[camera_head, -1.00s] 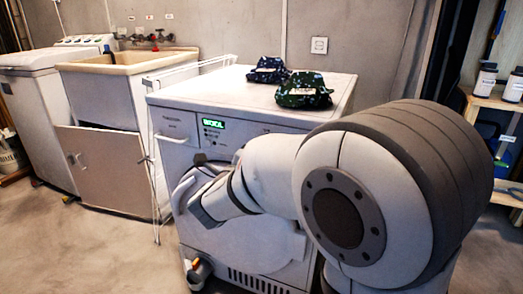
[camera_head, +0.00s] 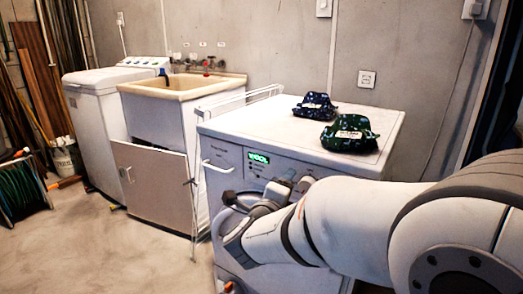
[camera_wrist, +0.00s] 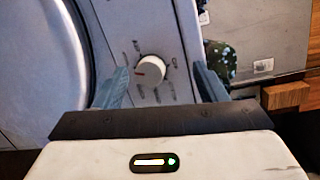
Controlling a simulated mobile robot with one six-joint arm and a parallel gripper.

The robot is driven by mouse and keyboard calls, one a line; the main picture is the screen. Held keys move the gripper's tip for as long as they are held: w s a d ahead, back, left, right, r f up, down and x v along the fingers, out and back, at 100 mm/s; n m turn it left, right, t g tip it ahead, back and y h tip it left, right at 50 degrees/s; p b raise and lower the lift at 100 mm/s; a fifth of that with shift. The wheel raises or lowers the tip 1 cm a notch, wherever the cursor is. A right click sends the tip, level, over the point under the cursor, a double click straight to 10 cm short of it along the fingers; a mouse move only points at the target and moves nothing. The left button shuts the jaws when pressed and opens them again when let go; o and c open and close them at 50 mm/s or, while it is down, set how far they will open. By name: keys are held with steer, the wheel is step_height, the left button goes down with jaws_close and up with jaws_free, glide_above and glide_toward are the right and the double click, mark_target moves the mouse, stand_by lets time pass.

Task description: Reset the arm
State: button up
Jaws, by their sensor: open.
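My arm (camera_head: 345,225) reaches in from the right across the front of a white front-loading machine (camera_head: 225,158). Its lit green display (camera_head: 258,157) shows. In the wrist view my gripper (camera_wrist: 162,85) is open, with one blue-grey finger on each side. The machine's white dial (camera_wrist: 150,69), with a red mark, appears between the fingers. I cannot tell how far the fingertips are from the panel. Nothing is seen held. In the head view, my arm hides much of the machine's front.
Two dark patterned cloth bundles, one blue (camera_head: 315,106) and one green (camera_head: 349,134), lie on the machine's top. A white drying rack (camera_head: 240,101) stands beside it, then a sink cabinet (camera_head: 150,185) and a top-loading washer (camera_head: 96,100). Floor (camera_head: 95,245) at front left is clear.

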steer(key=s+a+r+n+g+y+p, duration=0.2)
steer(key=r+n+y+p, duration=0.3)
steer(key=r+n+p, duration=0.25)
steer(key=s+a+r+n+g+y+p, duration=0.1)
steer(key=s+r+n+y+p, duration=0.1)
steer(key=r+n+y+p, duration=0.4)
steer(key=s+d+r+n+g+h+p, duration=0.1)
steer(key=s+d+r+n+g+p, duration=0.2)
steer(key=s+p, duration=0.3)
steer(key=s+d+r+n+g+h+p, duration=0.1)
steer(key=s+d+r+n+g+p, duration=0.2)
steer(key=s+n+p, duration=0.2)
steer(key=s+d+r+n+g+h+p, duration=0.1)
steer(key=s+d+r+n+g+p, duration=0.2)
steer(key=s+p, duration=0.4)
steer(key=shift+s+d+r+n+g+h, duration=0.15)
steer(key=shift+s+r+n+g+h, duration=0.25)
steer(key=shift+s+n+g, duration=0.15)
steer(key=shift+c, duration=0.6)
